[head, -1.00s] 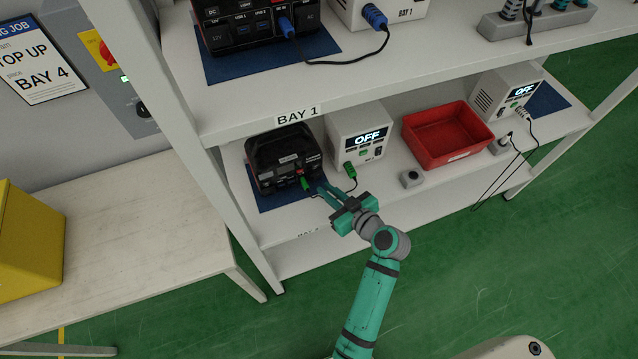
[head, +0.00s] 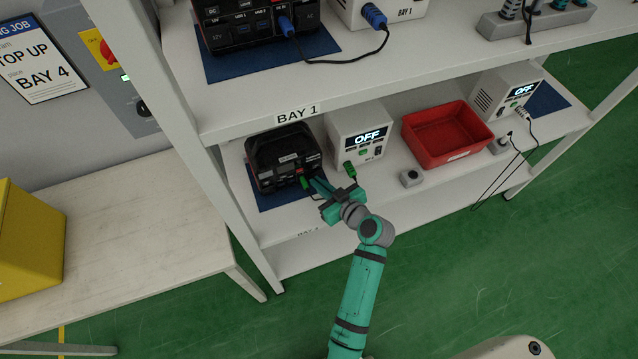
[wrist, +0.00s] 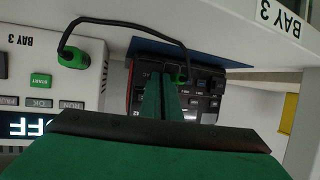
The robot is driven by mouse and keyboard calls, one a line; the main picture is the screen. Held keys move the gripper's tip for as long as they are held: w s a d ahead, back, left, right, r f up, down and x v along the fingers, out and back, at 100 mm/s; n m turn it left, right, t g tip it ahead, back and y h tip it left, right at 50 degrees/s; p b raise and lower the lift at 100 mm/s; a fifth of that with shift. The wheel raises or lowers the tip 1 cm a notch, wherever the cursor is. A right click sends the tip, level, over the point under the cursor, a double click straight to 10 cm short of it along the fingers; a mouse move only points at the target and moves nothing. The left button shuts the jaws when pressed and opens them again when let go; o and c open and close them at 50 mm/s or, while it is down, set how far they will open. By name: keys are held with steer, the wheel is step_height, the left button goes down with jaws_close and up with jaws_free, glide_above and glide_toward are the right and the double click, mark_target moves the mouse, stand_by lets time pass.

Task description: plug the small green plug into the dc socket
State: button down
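The black power station (head: 277,158) with red trim stands on a blue mat on the lower shelf. In the wrist view its dark front panel (wrist: 209,88) shows behind my fingers. The small green plug (head: 305,183) is at the station's front, and it also shows in the wrist view (wrist: 182,78) beside my fingertips. Whether it sits in a socket cannot be told, and the dc socket is not legible. My gripper (head: 316,182) points at the front panel. Its fingers (wrist: 163,82) are close together, with only a thin dark line between them. Whether they hold anything is unclear.
A white charger (head: 359,136) reading OFF stands right of the station, with a green connector (wrist: 74,57) and black cable looping across the wrist view. A small grey block (head: 411,178) and red bin (head: 445,132) are further right. The upper shelf (head: 240,112) hangs overhead.

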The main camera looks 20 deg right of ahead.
steer(key=shift+w+a+f+m+h, duration=0.15)
steer(key=shift+a+m+h, duration=0.1)
steer(key=shift+m+h, duration=0.2)
steer(key=shift+w+a+m+h, duration=0.2)
steer(key=shift+m+h, duration=0.3)
steer(key=shift+h, duration=0.1)
steer(key=shift+w+a+m+h, duration=0.15)
steer(key=shift+w+m+h, duration=0.05)
steer(key=shift+m+h, duration=0.3)
steer(key=c, duration=2.3)
jaws_free()
steer(key=shift+a, duration=0.1)
steer(key=v, duration=1)
steer(key=shift+s, duration=0.4)
